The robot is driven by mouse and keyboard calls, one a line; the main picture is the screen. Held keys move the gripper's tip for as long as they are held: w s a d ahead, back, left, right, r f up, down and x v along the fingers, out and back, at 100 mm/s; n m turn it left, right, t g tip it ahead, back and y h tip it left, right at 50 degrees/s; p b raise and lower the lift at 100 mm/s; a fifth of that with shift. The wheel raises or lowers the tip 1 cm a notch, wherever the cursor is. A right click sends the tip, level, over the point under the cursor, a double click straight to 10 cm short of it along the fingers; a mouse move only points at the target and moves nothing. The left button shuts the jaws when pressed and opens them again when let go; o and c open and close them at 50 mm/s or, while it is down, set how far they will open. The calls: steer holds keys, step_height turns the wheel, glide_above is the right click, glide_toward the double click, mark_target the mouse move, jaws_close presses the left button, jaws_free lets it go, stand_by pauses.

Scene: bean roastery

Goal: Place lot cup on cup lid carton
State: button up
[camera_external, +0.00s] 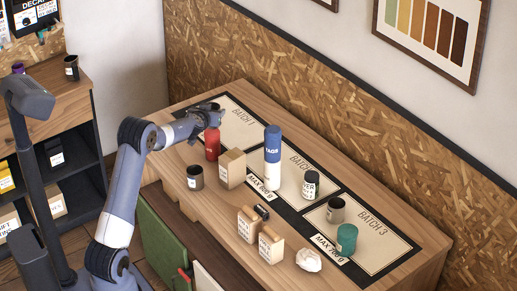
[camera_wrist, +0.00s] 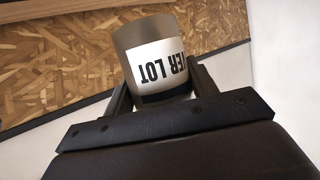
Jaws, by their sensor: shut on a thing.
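My gripper (camera_external: 207,113) is above the far left of the table, over a red canister (camera_external: 212,143). In the wrist view my gripper (camera_wrist: 162,95) is shut on a grey-brown cup (camera_wrist: 150,45) with a white label. The label reads "TER LOT" upside down in that picture, its first letters cut off. In the external view the held cup is small and mostly merges with the gripper. A plain tan carton (camera_external: 232,168) stands near the red canister. Two tan cartons with labels, one (camera_external: 248,224) and another (camera_external: 271,244), stand nearer the front edge. I cannot read which is the cup lid carton.
On the table (camera_external: 175,122) stand a blue-and-white "TAGS" cylinder (camera_external: 272,150), a dark cup (camera_external: 195,177), a labelled jar (camera_external: 310,184), another cup (camera_external: 336,210), a teal canister (camera_external: 346,240) and a crumpled white thing (camera_external: 309,260). A shelf (camera_external: 75,110) stands at the left.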

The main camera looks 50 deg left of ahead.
steer(key=d+r+p, duration=0.3)
steer(key=d+r, duration=0.1)
steer(key=d, duration=0.6)
steer(key=b, duration=0.2)
glide_above(232, 155)
step_height(232, 155, down, 6)
steer(key=shift+a+f+b, duration=0.1)
steer(key=shift+f+b, duration=0.3)
steer(key=shift+f, duration=1.95)
steer(key=shift+f, duration=0.25)
steer(key=o, duration=1)
steer(key=shift+o, duration=0.2)
steer(key=shift+r, duration=0.1)
steer(key=shift+r, duration=0.15)
steer(key=b+v, duration=0.1)
steer(key=v, duration=1.1)
steer(key=shift+b, duration=0.3)
